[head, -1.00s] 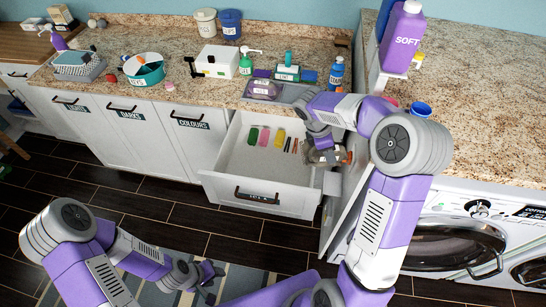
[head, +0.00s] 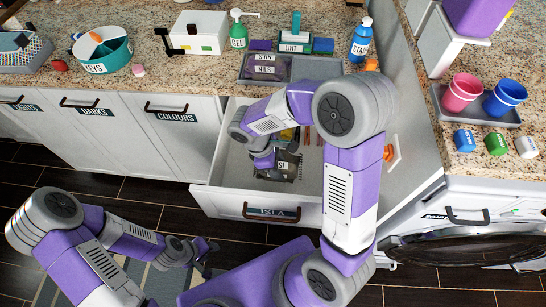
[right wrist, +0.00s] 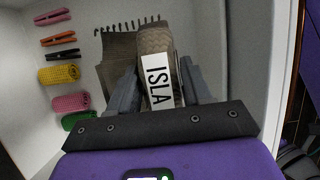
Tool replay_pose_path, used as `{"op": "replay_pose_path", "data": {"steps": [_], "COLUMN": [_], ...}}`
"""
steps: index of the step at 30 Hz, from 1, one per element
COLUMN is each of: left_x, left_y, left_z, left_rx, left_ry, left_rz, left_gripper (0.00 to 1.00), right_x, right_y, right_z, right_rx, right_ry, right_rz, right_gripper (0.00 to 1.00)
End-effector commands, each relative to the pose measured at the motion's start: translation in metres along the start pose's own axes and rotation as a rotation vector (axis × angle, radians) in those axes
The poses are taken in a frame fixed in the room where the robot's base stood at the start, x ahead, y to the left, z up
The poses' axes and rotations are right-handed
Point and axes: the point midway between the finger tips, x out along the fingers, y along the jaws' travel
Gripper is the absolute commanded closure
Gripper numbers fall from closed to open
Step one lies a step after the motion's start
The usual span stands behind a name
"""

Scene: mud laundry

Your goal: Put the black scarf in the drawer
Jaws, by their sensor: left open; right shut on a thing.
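The drawer (head: 260,214) stands open below the counter, with an ISLA label on its front. My right gripper (right wrist: 158,85) is shut on the scarf (right wrist: 118,50), a dark fringed cloth that looks grey-brown in the right wrist view and carries an ISLA tag. In the head view the scarf (head: 292,172) is partly hidden by my right arm. It is inside the drawer's outline, toward the front; I cannot tell whether it touches the drawer floor. My left gripper (head: 207,254) is open and empty, low in front of the cabinets.
Rolled yellow (right wrist: 60,74), pink (right wrist: 70,102) and green cloths lie in a row in the drawer, beside several clips. A grey tray (head: 328,68) is on the counter above. A washing machine (head: 450,245) stands at the right.

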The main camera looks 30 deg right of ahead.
Motion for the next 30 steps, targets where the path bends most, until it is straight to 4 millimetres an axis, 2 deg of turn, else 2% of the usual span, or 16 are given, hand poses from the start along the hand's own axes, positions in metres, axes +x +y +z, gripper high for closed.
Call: {"op": "replay_pose_path", "data": {"steps": [1, 6, 12, 19, 24, 30], "left_x": [0.006, 0.013, 0.027, 0.036, 0.049, 0.049], "left_y": [-0.002, -0.005, -0.010, -0.014, -0.018, -0.018], "left_z": [0.000, -0.001, -0.001, -0.002, -0.002, -0.002], "left_rx": [0.000, 0.000, 0.000, 0.000, 0.000, 0.000], "left_ry": [0.000, 0.000, 0.000, 0.000, 0.000, 0.000], "left_rz": [0.000, 0.000, 0.000, 0.000, 0.000, 0.000], "left_gripper": [0.57, 0.57, 0.57, 0.57, 0.57, 0.57], "right_x": [0.007, 0.019, 0.050, 0.072, 0.099, 0.102], "right_y": [-0.005, -0.010, -0.010, -0.010, -0.010, -0.009], "right_z": [-0.004, -0.009, -0.022, -0.031, -0.042, -0.043], "right_rx": [0.004, 0.018, 0.016, 0.017, 0.017, 0.018], "right_ry": [-0.003, -0.007, -0.008, -0.007, -0.008, -0.005], "right_rz": [-0.001, -0.005, -0.006, -0.006, -0.006, -0.004], "right_gripper": [0.85, 0.85, 0.85, 0.85, 0.85, 0.85]}}
